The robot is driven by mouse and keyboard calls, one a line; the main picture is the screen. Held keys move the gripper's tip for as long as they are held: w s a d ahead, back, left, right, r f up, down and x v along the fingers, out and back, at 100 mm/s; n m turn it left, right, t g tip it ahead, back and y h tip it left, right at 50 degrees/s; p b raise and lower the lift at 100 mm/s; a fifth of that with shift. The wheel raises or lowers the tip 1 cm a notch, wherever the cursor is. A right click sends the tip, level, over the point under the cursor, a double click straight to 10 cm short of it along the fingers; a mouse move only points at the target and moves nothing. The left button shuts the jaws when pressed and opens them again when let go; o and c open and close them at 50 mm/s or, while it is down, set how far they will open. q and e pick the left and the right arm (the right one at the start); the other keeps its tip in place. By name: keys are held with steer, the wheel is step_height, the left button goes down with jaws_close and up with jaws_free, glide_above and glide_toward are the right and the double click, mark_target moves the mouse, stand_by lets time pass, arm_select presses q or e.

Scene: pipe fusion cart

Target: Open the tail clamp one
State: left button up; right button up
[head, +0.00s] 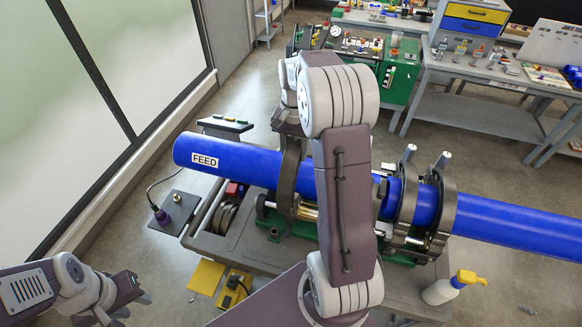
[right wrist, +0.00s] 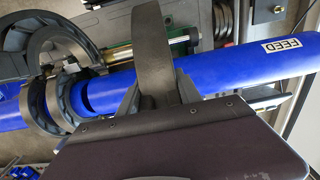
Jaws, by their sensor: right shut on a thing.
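A blue pipe (head: 232,163) labelled FEED lies across the cart; it also shows in the right wrist view (right wrist: 225,73). A dark grey curved clamp arm (head: 289,178) crosses the pipe near its FEED end. In the right wrist view my right gripper (right wrist: 155,97) is shut on this clamp arm (right wrist: 152,50), one finger on each side. My right arm hides much of this area in the head view, and I cannot tell how far the clamp is open. My left gripper (head: 134,298) is open and empty at lower left, away from the pipe.
Two more ring clamps, one (head: 405,196) beside the other (head: 443,207), surround the pipe to the right. A yellow-capped bottle (head: 441,291) stands at the cart's front right. Workbenches (head: 480,75) stand behind.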

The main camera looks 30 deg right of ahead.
mark_target(288, 172)
steer(key=shift+s+a, duration=0.45)
steer(key=shift+a, duration=0.15)
steer(key=shift+s+a+f+b, duration=0.1)
steer(key=shift+s+a+b, duration=0.15)
steer(key=shift+a+b, duration=0.1)
steer(key=shift+s+a+f+b, duration=0.15)
steer(key=shift+s+a+b, duration=0.45)
steer(key=shift+s+a, duration=0.65)
steer(key=shift+a, duration=0.2)
